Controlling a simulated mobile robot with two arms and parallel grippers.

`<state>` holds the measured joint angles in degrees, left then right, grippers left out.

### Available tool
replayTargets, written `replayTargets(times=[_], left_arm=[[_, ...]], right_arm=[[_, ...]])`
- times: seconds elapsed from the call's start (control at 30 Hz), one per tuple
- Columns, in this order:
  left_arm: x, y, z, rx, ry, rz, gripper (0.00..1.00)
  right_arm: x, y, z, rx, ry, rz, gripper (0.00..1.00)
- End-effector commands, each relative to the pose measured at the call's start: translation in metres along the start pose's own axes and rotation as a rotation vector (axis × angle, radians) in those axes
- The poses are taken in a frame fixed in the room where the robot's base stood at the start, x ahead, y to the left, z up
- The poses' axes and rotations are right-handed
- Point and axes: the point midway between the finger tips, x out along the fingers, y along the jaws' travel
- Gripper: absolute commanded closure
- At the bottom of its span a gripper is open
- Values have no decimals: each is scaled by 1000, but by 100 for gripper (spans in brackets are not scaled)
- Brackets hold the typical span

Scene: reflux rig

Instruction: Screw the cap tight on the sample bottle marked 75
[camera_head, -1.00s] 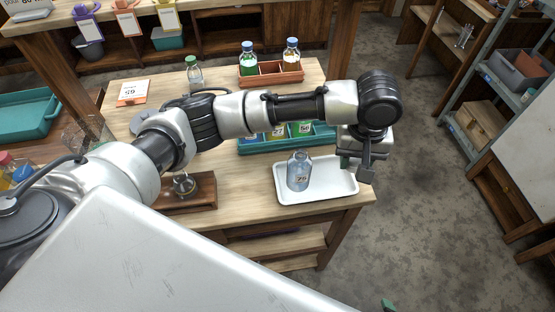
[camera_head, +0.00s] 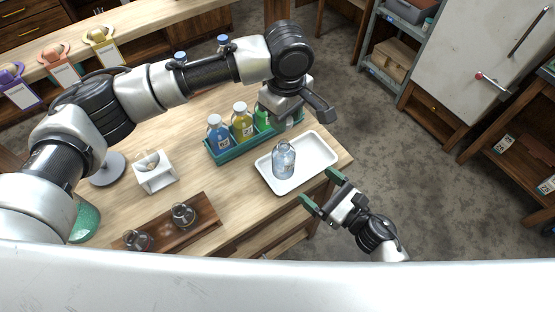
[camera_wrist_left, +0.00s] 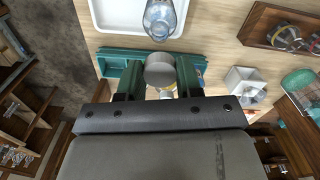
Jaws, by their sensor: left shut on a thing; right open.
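The open-topped clear sample bottle (camera_head: 284,160) stands upright on a white tray (camera_head: 318,148); its label is hard to read now. The bottle also shows at the top of the left wrist view (camera_wrist_left: 160,20). My left gripper (camera_head: 286,108) is above the table behind the bottle, its fingertips mostly hidden in the head view. In the left wrist view it is shut on a round grey cap (camera_wrist_left: 160,69), apart from the bottle. My right gripper (camera_head: 323,188) is open and empty, with green fingertips, in front of the tray at the table's front edge.
A green rack (camera_head: 232,152) with blue, yellow and green bottles stands just behind and left of the tray. A wooden holder (camera_head: 205,213) with small glass flasks and a white stand (camera_head: 155,178) are further left. The floor right of the table is clear.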

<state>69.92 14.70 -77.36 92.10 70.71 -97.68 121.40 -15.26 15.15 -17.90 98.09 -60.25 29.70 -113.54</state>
Motion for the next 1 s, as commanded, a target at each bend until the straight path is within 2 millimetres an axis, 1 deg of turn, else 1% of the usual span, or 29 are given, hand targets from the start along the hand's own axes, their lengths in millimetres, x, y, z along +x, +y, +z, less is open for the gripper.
replayTargets(times=[0.23,0.37,0.47,0.7,0.8,0.9,1.0], left_arm=[[0,0,0,2,0,0,86],[0,0,0,2,0,0,86],[0,0,0,2,0,0,86],[0,0,0,3,0,0,86],[0,0,0,3,0,0,86],[0,0,0,3,0,0,86],[0,0,0,3,0,0,86]], right_arm=[[2,0,-1,4,0,-2,8],[12,-1,0,5,-1,-2,8],[28,-1,0,4,-2,-2,8],[75,-1,0,6,-1,-4,8],[92,-1,0,6,-1,-2,8],[105,-1,0,6,0,-3,8],[114,-1,-1,6,0,-3,8]])
